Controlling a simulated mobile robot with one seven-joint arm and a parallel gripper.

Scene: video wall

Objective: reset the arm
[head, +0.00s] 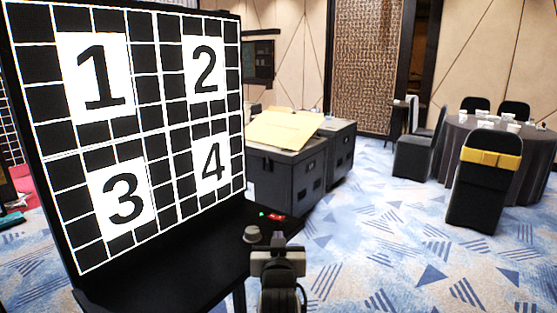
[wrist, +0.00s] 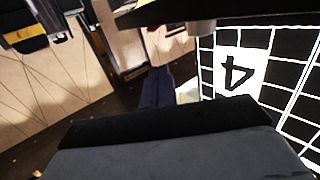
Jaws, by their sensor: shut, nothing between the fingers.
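My gripper (head: 278,254) is at the lower middle of the head view, beside the right edge of the black ledge under the video wall. It is shut, with nothing held in it. In the wrist view a dark grey block, which looks like part of my own gripper, fills the bottom. The wrist picture is turned over, with the number 4 upside down at the right.
The video wall (head: 150,85) shows numbers 1 to 4. Its black ledge (head: 180,262) carries a small pale knob-like thing (head: 253,234) and a red item (head: 276,217) close to my gripper. Dark cases (head: 285,180) stand behind. Open carpet lies to the right, before a table (head: 485,150).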

